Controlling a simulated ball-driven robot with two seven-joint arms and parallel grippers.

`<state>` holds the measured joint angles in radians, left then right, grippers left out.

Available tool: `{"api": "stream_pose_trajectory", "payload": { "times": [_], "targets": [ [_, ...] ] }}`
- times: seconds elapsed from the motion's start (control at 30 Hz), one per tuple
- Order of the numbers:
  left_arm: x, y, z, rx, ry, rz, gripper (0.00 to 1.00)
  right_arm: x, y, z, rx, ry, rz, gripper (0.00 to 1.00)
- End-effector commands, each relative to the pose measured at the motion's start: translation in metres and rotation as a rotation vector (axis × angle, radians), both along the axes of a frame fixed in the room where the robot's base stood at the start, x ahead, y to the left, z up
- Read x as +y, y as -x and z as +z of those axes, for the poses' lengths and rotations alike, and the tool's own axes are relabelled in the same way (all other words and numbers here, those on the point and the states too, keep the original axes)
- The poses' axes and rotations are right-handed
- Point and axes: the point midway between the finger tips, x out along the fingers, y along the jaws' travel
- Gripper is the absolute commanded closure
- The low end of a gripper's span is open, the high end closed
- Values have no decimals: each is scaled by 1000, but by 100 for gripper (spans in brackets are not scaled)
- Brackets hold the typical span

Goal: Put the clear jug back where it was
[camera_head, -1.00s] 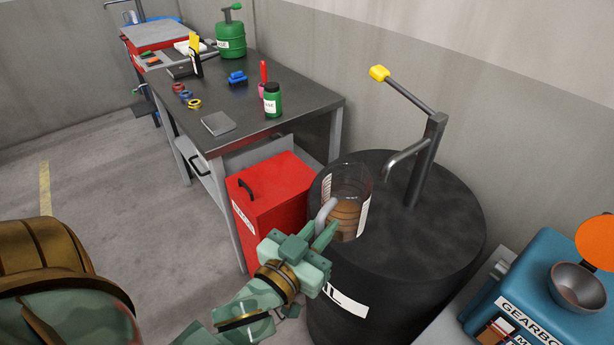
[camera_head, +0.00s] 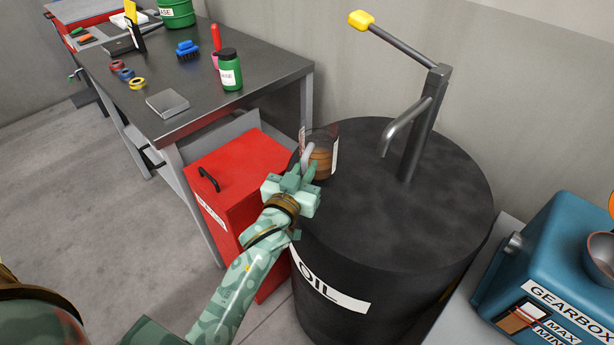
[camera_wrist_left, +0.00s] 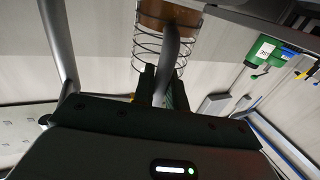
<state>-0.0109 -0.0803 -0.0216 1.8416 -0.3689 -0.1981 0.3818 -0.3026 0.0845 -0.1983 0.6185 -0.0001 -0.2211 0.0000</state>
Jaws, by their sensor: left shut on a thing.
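The clear jug (camera_head: 323,157), with brown liquid low inside and ring marks on its wall, is over the left rim of the black oil drum (camera_head: 440,225). I cannot tell whether its base touches the drum top. My left gripper (camera_head: 300,172) comes from the lower left and is shut on the jug's grey handle (camera_head: 307,156). The left wrist view shows the handle (camera_wrist_left: 172,55) between the fingers (camera_wrist_left: 163,85), with the jug (camera_wrist_left: 160,45) beyond. My right gripper is not in view.
The drum's pump spout (camera_head: 405,127) and yellow-tipped lever (camera_head: 400,45) rise right of the jug. A red cabinet (camera_head: 235,180) stands left of the drum, beside the workbench (camera_head: 205,85). A blue gearbox (camera_head: 550,265) is at lower right. The drum top's front is clear.

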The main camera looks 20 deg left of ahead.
Motion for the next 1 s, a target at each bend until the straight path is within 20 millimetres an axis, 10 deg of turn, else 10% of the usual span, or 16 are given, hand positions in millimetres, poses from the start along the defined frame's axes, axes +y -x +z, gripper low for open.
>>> {"api": "stream_pose_trajectory", "payload": {
  "times": [0.47,0.5,0.57,1.0],
  "targets": [
    [0,0,-15,-1,-1,0,100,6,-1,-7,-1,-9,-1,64],
    [0,0,-15,0,-1,0,78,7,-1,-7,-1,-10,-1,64],
    [0,0,-15,0,-1,0,64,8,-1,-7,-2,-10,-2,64],
    [2,0,-10,0,-1,-2,64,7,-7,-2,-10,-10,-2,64]
  ]
}}
